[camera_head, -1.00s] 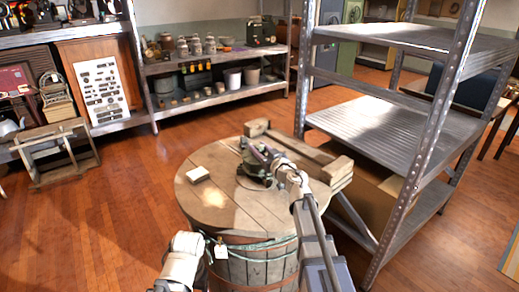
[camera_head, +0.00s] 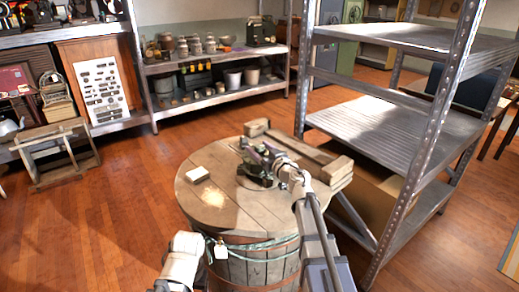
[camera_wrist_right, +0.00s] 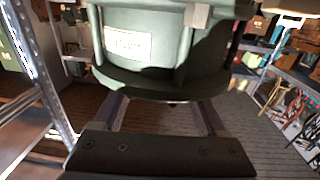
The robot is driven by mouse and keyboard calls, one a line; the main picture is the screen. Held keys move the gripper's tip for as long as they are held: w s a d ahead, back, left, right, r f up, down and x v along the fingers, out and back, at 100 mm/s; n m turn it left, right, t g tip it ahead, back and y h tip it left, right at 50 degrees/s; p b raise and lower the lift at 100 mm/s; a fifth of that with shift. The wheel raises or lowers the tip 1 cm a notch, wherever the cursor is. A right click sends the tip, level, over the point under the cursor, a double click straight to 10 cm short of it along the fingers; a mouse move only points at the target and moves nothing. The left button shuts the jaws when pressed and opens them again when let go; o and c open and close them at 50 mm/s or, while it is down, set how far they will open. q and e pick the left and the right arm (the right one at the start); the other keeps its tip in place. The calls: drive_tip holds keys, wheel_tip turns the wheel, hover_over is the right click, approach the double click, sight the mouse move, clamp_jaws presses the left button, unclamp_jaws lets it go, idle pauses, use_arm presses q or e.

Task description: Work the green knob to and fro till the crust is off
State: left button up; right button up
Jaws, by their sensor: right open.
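A dark green device (camera_head: 255,171) stands on the round wooden top of a barrel (camera_head: 213,222). In the right wrist view, a large green body (camera_wrist_right: 140,45) with a pale label fills the upper middle. I cannot make out which part is the knob, and no crust shows clearly. My right gripper (camera_head: 262,158) is at the green device, partly covering it from the head camera. In the wrist view its two fingers are spread apart under and beside the green body, with their tips hidden by it.
A wooden frame (camera_head: 310,160) lies along the top's right edge. A metal shelf rack (camera_head: 380,130) stands close on the right. Open wooden floor lies to the left.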

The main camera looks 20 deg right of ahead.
sight(262, 150)
drive_tip(key=v, duration=0.7)
drive_tip(key=shift+s+d, duration=0.1)
drive_tip(key=shift+s, duration=0.3)
drive_tip(key=n, duration=0.1)
drive_tip(key=r+n+p, duration=0.1)
drive_tip(key=n, duration=0.1)
drive_tip(key=shift+r+n, duration=0.25)
drive_tip(key=shift+n, duration=0.05)
drive_tip(key=n, duration=2.6)
drive_tip(key=f+n, duration=0.1)
drive_tip(key=n, duration=0.2)
drive_tip(key=shift+b, duration=0.3)
drive_tip(key=n, duration=0.3)
drive_tip(key=shift+f, duration=0.25)
